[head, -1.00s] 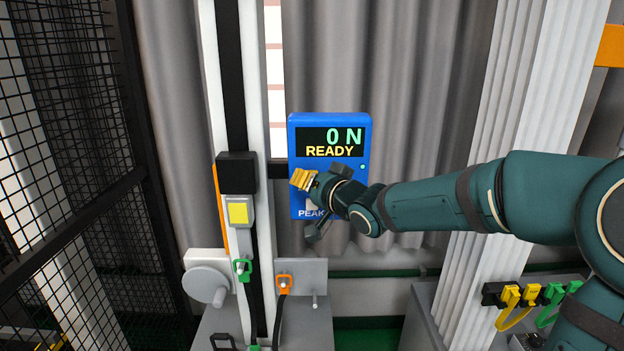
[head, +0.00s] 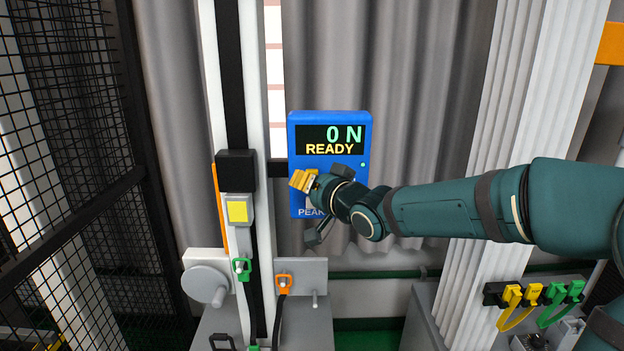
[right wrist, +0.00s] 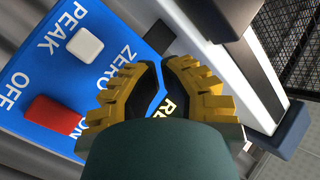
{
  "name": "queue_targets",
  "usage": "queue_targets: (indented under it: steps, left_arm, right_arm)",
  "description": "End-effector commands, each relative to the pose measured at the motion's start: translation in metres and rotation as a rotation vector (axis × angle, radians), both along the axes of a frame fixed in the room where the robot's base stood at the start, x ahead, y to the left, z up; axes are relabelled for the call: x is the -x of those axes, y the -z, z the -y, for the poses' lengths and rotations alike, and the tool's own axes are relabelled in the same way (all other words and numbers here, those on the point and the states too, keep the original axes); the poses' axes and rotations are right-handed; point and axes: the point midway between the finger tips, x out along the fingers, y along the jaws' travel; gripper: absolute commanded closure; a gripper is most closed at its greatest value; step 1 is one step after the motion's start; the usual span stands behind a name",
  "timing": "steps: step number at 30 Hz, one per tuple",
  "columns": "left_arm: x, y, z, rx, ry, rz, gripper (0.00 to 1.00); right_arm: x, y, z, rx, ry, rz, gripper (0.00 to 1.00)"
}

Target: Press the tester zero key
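The blue tester (head: 330,118) hangs beside the white column. Its display reads 0 N and READY. In the right wrist view the tester face (right wrist: 45,70) shows a white square key (right wrist: 85,45) between the labels PEAK and ZERO, with a red rocker switch (right wrist: 52,117) between OFF and ON. My right gripper (head: 300,180) is in front of the tester's lower left part, hiding part of the face. My left gripper is not in view.
A black carriage with a yellow-faced block (head: 238,211) is on the column rail left of the tester. Green (head: 242,268) and orange (head: 284,284) clips sit below. A black mesh guard (head: 70,120) stands at left, a ribbed white post (head: 510,130) at right.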

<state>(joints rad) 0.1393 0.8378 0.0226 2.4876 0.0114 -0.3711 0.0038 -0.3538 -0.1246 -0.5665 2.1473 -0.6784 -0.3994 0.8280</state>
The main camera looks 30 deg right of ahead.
Motion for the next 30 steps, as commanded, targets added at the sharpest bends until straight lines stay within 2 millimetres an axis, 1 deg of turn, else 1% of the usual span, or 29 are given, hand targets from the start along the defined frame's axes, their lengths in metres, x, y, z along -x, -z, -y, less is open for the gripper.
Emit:
queue_targets:
  steps: [8,16,21,25,30]
  left_arm:
    - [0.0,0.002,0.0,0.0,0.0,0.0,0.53]
    - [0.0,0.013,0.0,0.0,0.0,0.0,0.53]
    - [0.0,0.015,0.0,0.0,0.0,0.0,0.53]
    - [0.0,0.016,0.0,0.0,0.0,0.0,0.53]
    - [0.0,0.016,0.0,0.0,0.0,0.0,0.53]
  right_arm:
    - [0.003,0.0,-0.001,-0.001,0.0,0.001,1.0]
    - [0.023,0.001,-0.014,-0.001,0.0,0.003,1.0]
    - [0.036,0.0,-0.021,-0.003,0.002,0.001,1.0]
    - [0.042,0.0,-0.025,0.0,0.001,0.001,1.0]
    - [0.043,0.0,-0.026,0.001,0.0,0.0,1.0]
